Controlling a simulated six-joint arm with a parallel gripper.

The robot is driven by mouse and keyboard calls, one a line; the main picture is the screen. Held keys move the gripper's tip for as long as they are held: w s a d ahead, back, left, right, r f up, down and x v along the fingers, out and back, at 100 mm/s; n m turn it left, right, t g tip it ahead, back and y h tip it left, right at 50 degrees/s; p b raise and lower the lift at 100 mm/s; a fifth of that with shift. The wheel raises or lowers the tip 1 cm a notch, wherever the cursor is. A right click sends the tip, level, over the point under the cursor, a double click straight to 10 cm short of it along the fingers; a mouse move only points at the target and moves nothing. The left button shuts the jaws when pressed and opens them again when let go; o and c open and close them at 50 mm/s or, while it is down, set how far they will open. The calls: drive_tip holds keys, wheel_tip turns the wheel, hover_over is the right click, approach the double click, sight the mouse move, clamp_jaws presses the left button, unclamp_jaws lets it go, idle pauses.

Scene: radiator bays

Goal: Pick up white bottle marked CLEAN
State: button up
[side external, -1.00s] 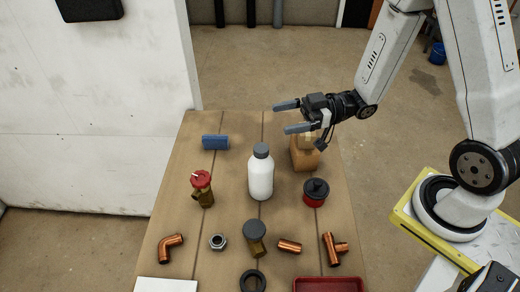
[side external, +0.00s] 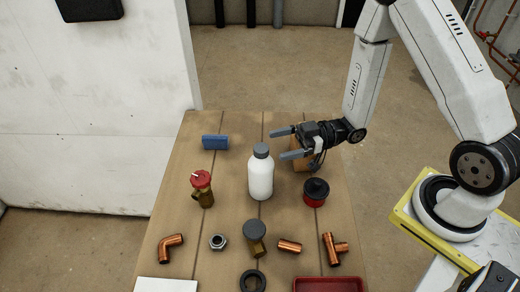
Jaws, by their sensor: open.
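A white bottle (side external: 261,177) with a grey cap stands upright near the middle of the wooden table. No marking on it can be read from this view. My gripper (side external: 281,144) is open and empty, with its fingers pointing left. In the picture it is just to the right of and slightly above the bottle's cap, apart from the bottle.
A tan block (side external: 301,160) stands partly hidden behind my gripper. A red and black pot (side external: 315,192) is right of the bottle, a red-topped brass valve (side external: 202,188) left, a blue block (side external: 215,142) behind left. Copper fittings (side external: 290,246) and a red tray (side external: 329,285) lie in front.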

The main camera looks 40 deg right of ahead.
sight(255, 150)
drive_tip(key=shift+x, duration=1.05)
drive_tip(key=shift+x, duration=2.6)
clamp_jaws()
drive_tip(key=shift+r, duration=0.1)
